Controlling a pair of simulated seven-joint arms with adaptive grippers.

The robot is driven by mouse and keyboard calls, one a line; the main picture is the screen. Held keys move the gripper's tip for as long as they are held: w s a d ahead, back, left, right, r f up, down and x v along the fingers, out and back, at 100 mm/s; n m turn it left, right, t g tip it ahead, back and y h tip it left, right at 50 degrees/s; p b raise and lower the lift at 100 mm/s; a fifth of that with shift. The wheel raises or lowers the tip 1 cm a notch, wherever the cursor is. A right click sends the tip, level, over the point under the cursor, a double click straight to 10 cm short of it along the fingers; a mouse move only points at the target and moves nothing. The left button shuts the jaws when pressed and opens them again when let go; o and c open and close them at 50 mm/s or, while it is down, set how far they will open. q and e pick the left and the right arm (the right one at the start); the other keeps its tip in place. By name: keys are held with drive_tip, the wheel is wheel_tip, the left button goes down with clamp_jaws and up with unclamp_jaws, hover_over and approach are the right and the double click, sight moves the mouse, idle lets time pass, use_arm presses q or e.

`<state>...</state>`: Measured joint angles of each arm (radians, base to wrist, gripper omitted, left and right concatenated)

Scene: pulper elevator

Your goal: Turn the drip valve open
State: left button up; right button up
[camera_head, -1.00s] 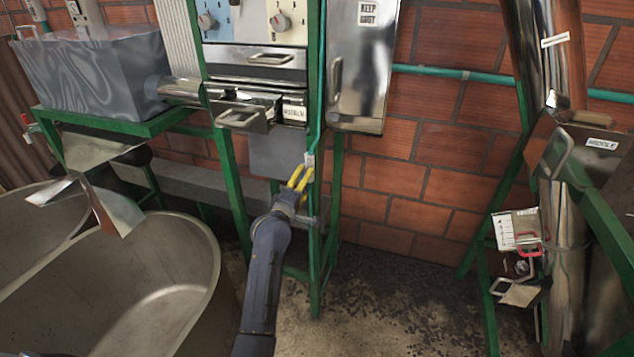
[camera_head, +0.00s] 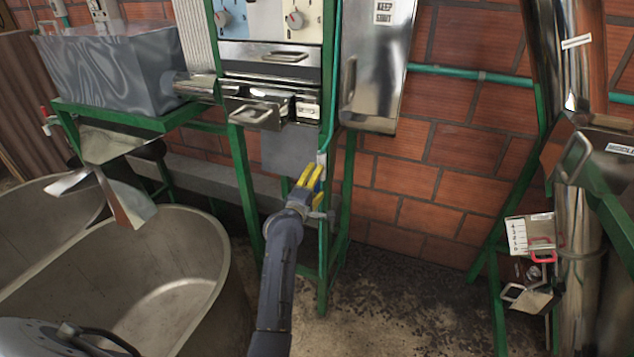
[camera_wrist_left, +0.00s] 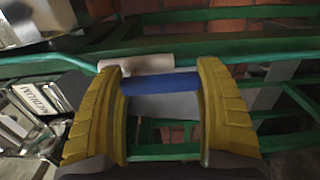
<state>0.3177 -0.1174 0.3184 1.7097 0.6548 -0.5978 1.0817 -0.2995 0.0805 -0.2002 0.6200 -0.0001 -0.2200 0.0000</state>
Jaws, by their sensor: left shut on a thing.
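My left gripper (camera_head: 312,177), with yellow fingers, is at the green pipe beside the green frame's post, low in the middle of the head view. In the left wrist view its fingers (camera_wrist_left: 160,72) are shut on the drip valve's blue handle (camera_wrist_left: 161,84), one finger at each end. The handle lies crosswise between them. A pale fitting (camera_wrist_left: 137,65) shows just behind the handle, joined to a green pipe (camera_wrist_left: 50,60). The fingers hide the handle's ends. My right gripper is in neither view.
A metal drawer unit (camera_head: 262,112) and a steel cabinet (camera_head: 376,65) are above the gripper. Large metal tubs (camera_head: 218,255) stand at left. A green frame (camera_head: 244,185) surrounds the work spot.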

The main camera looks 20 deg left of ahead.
use_arm(q)
drive_tip(key=o, duration=1.2)
drive_tip(key=shift+a+r, duration=0.2)
drive_tip(key=shift+a, duration=0.1)
drive_tip(key=o, duration=0.4)
drive_tip(key=shift+d+f, duration=0.1)
drive_tip(key=shift+f, duration=0.1)
drive_tip(key=shift+o, duration=0.2)
drive_tip(key=shift+s, duration=0.1)
drive_tip(key=s, duration=1.2)
drive_tip(key=shift+d, duration=0.2)
